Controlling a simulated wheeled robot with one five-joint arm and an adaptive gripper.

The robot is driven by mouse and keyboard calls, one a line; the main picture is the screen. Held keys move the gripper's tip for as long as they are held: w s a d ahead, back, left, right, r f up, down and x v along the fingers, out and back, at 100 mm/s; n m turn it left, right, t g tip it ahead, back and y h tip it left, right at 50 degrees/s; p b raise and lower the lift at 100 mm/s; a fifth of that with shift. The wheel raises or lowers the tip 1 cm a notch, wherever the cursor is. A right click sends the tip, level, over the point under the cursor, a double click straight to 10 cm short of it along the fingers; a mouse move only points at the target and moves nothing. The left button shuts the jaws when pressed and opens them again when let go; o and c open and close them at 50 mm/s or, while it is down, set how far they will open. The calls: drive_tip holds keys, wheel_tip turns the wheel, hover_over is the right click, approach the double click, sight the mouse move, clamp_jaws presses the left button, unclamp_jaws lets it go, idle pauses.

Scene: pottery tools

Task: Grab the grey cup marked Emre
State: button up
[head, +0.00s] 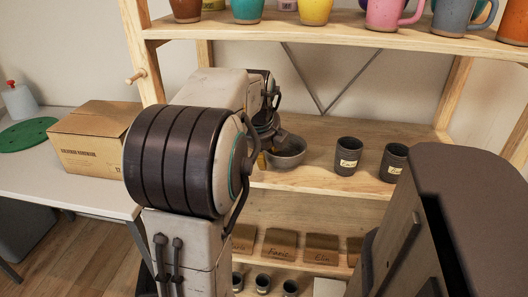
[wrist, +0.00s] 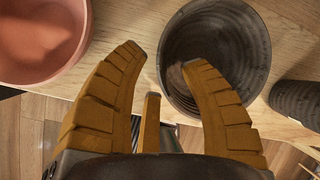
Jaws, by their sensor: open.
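Two dark grey cups stand upright on the middle shelf in the head view, the left cup (head: 347,158) and the right cup (head: 394,163). Each has a pale name tag, too small to read surely. A ribbed grey cup (wrist: 298,100) also shows at the right edge of the wrist view, apart from my fingers. My gripper (wrist: 165,56) is open and empty, with yellow-brown fingers. Its right fingertip overlaps the mouth of a wide grey bowl (wrist: 218,45); its left fingertip is left of the rim. Contact cannot be told. My arm hides part of the shelf.
The grey bowl (head: 287,152) stands left of the cups. A pink bowl (wrist: 40,35) lies left of my fingers. Coloured mugs (head: 391,14) line the shelf above. Name plates (head: 280,246) stand below. A cardboard box (head: 90,138) sits on the left table.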

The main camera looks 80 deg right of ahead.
clamp_jaws()
drive_tip(key=shift+a, duration=0.1)
idle(0.7)
